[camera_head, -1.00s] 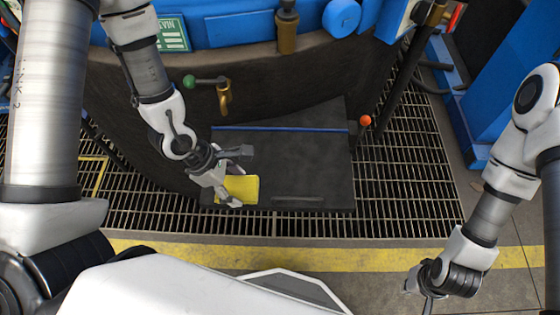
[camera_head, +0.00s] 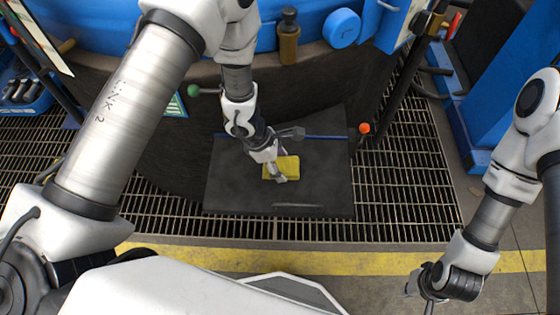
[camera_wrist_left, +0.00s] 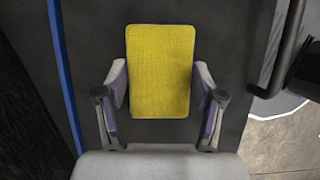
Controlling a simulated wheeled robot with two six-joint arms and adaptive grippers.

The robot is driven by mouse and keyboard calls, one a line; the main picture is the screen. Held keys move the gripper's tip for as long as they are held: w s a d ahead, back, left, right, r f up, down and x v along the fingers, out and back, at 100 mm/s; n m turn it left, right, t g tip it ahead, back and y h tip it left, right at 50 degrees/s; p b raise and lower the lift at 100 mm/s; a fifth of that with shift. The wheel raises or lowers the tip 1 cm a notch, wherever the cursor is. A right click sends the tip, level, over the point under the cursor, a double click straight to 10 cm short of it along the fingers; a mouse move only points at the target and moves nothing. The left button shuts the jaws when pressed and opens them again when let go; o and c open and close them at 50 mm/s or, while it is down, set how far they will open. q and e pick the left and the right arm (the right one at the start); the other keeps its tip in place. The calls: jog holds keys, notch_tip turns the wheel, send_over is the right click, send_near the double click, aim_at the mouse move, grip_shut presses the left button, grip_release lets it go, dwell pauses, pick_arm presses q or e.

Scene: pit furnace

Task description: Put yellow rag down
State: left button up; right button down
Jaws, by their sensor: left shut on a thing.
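The yellow rag (camera_head: 290,167) is a flat folded rectangle over the middle of the dark plate (camera_head: 240,195). My left gripper (camera_head: 278,166) is at the rag, with its fingers on either side of it. In the left wrist view the rag (camera_wrist_left: 161,70) stands upright in the picture, its lower part between the two fingertips (camera_wrist_left: 161,95). The gripper is shut on it. I cannot tell whether the rag touches the plate. My right gripper (camera_head: 425,287) is at the lower right, apart from the plate; its fingers are too unclear to read.
A blue strip (camera_head: 325,137) runs along the plate's far edge. A lever with an orange knob (camera_head: 364,128) is at its right, one with a green knob (camera_head: 194,90) at its upper left. Floor grating (camera_head: 400,190) surrounds the plate. The plate's near part is clear.

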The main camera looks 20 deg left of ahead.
pick_arm(q)
jog(key=shift+f, duration=0.1)
jog(key=shift+f, duration=0.1)
jog(key=o, duration=1)
jog(key=shift+r, duration=0.35)
jog(key=p+v, duration=0.1)
jog(key=v, duration=1)
jog(key=shift+s+a+r+p, duration=0.1)
jog(key=shift+a+r+p, duration=0.1)
jog(key=shift+r+p, duration=0.15)
